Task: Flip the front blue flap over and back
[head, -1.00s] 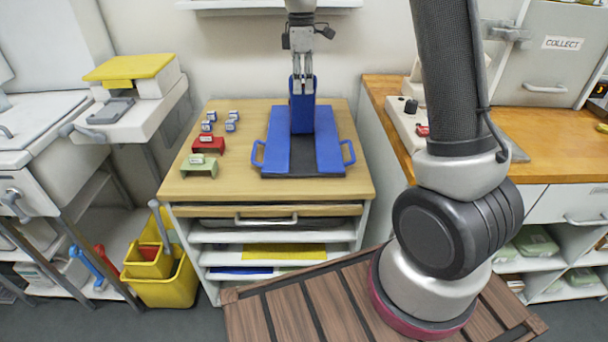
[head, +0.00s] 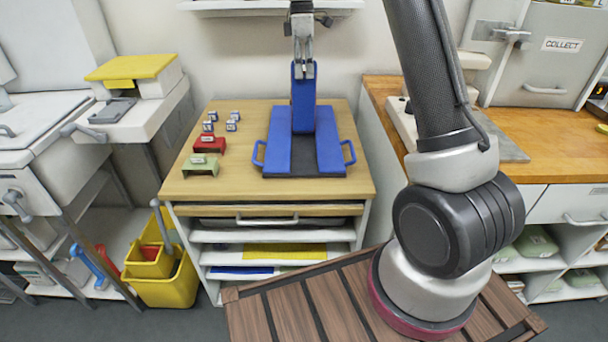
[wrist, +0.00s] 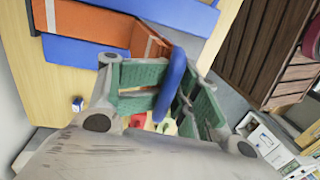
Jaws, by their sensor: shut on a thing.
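The front blue flap (head: 303,108) stands raised off a blue folding board on the table. My gripper (head: 304,71) is above the board, shut on the flap's upper edge.
A red bracket (head: 208,144), a green bracket (head: 200,166) and several small labelled blocks (head: 232,126) stand on the wooden table (head: 230,187) left of the board. A wooden counter (head: 555,152) is at the right. Clear tabletop lies in front of the board.

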